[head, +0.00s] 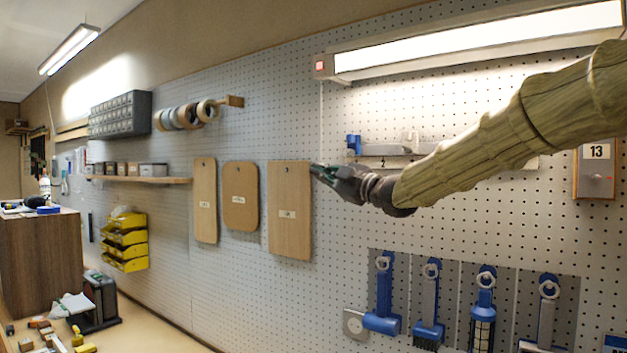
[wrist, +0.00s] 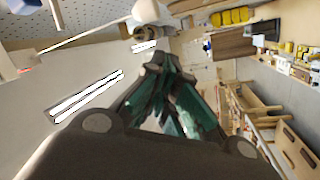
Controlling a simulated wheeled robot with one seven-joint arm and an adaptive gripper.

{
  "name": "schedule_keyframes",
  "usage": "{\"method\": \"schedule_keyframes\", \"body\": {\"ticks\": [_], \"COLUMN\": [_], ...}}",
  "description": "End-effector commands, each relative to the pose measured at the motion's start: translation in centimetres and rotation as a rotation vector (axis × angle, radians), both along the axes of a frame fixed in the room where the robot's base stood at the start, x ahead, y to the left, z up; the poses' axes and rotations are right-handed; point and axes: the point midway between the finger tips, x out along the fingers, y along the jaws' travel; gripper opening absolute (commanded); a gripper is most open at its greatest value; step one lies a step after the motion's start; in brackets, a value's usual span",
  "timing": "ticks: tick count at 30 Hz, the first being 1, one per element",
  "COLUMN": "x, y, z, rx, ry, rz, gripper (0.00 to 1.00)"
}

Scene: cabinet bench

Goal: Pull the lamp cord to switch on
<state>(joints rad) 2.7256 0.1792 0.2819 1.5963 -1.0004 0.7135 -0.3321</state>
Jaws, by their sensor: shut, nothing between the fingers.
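The lamp (head: 480,38) is a long fixture on the pegboard at upper right in the head view. Its face looks bright white, and a small red square (head: 320,66) is at its left end. A thin pale vertical line runs down from near that end; I cannot tell whether it is the cord or a panel seam. My gripper (head: 316,170) is shut and empty, below the lamp's left end and in front of the pegboard by the right wooden board. In the wrist view the dark green fingers (wrist: 157,68) meet at their tips, and I see no cord between them.
Wooden boards (head: 289,215) hang beside my gripper. Blue-handled tools (head: 384,290) hang below my arm. A shelf (head: 140,179), yellow bins (head: 126,246) and tape rolls (head: 187,116) are farther left. The pegboard directly below my gripper is mostly clear.

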Motion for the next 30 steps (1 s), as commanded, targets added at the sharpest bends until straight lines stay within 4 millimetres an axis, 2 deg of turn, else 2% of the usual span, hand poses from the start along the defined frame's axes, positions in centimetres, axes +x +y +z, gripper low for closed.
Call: {"method": "schedule_keyframes", "body": {"ticks": [3, 10, 26, 30], "x": [-1.4, -2.7, -3.0, -2.9], "y": [-1.2, -2.7, -2.8, -2.8], "z": [-0.6, -0.7, -0.7, 0.1], "rx": [0.000, 0.000, 0.000, 0.000], "ry": [-0.001, -0.001, -0.001, -0.001], "rz": [0.001, -0.002, -0.001, -0.001], "gripper": [0.00, 0.00, 0.00, 0.00]}}
